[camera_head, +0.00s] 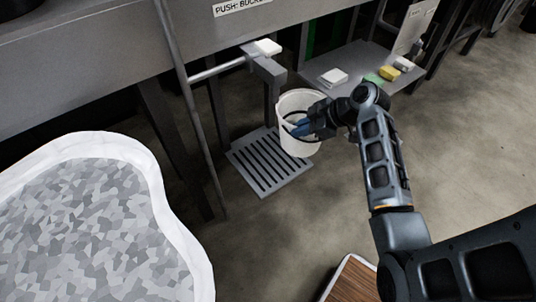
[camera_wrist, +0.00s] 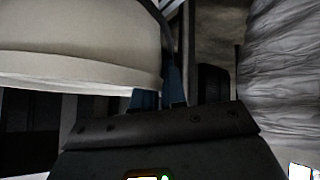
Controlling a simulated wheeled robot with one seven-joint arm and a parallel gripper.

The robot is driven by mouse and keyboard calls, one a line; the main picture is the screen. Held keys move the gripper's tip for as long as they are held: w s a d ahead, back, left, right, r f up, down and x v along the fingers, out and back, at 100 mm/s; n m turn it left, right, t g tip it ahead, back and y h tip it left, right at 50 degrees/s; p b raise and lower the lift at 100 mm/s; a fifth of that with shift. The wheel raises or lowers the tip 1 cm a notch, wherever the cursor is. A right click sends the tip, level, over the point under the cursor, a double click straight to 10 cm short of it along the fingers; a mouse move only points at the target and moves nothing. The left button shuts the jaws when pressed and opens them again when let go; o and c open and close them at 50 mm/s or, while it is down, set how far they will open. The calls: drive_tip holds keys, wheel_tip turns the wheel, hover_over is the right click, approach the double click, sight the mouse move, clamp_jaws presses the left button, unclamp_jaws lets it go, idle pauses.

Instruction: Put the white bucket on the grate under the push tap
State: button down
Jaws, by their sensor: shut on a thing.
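The white bucket (camera_head: 298,145) is held upright by my gripper (camera_head: 301,128), near its right side in the head view. In the wrist view the bucket's pale wall and rim (camera_wrist: 80,55) fill the upper left, beside my gripper (camera_wrist: 172,90). My gripper is shut on the bucket; the exact contact is partly hidden. The slotted grate (camera_head: 262,172) is below and to the left of the bucket in the head view. The push tap (camera_head: 262,60), with a white top, stands above the grate, just left of the bucket. Whether the bucket hangs over the grate's edge is hard to tell.
A grey shelf (camera_head: 352,58) behind my arm holds a white block (camera_head: 333,77), a yellow sponge (camera_head: 389,73) and a green one (camera_head: 374,79). A large white bag of grey chips (camera_head: 90,215) stands at left. A wooden top (camera_head: 352,282) is at bottom.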

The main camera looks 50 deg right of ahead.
drive_tip(key=w+a+f, duration=0.6)
drive_tip(key=w+f, duration=0.1)
drive_tip(key=f, duration=0.3)
drive_tip(key=shift+a+b, duration=0.35)
drive_tip(key=shift+b, duration=0.05)
drive_tip(key=shift+f, duration=0.15)
drive_tip(key=c, duration=1.2)
unclamp_jaws()
drive_tip(key=shift+r, duration=0.2)
